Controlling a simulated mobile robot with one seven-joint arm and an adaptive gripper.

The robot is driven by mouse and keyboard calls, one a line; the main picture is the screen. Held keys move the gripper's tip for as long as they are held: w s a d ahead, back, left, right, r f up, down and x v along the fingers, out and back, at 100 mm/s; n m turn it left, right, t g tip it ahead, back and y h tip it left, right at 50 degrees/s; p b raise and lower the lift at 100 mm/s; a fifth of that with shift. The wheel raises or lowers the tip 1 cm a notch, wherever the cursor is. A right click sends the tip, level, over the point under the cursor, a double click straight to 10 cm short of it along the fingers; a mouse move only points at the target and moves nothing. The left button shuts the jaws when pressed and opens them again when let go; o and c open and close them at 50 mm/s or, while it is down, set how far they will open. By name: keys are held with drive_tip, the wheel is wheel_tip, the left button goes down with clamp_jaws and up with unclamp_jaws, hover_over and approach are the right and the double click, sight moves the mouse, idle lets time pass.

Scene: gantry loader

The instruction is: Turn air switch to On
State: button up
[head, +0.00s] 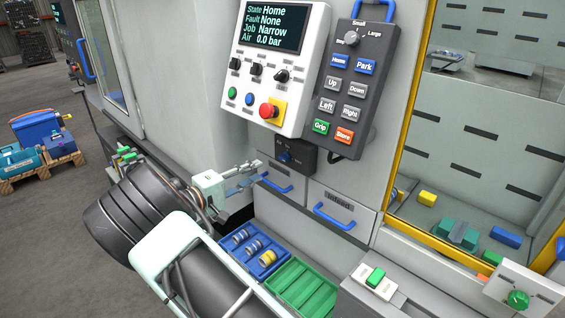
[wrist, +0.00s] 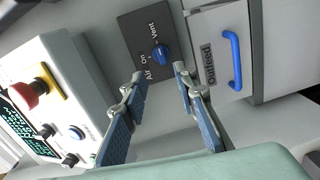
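The air switch is a blue knob (wrist: 160,54) on a dark box (wrist: 133,30), marked "Vent" and "On" in the wrist view. The same dark box shows below the control panel in the head view (head: 301,160), with its blue knob (head: 285,156). I cannot tell exactly which mark the knob points at. My gripper (wrist: 158,74) is open and empty, its two blue-padded fingers spread in front of the box, with the knob seen between and beyond the tips. In the head view my gripper (head: 258,177) is just left of and below the box, apart from the knob.
The white control panel (head: 250,60) above reads Air 0.0 bar and carries a red emergency button (head: 268,110). A grey pendant (head: 349,90) hangs to its right. Drawers with blue handles (head: 334,217) lie below right. Blue (head: 239,259) and green (head: 291,285) trays sit lower.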

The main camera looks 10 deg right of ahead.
sight(282, 159)
drive_tip(key=shift+n+t+h, duration=0.3)
drive_tip(key=shift+t, duration=0.1)
drive_tip(key=p+x, duration=0.1)
drive_tip(key=x, duration=0.6)
drive_tip(key=f+p+x, duration=0.1)
drive_tip(key=x, duration=0.2)
drive_tip(key=shift+w+d+p, duration=0.25)
drive_tip(key=shift+p, duration=0.1)
clamp_jaws()
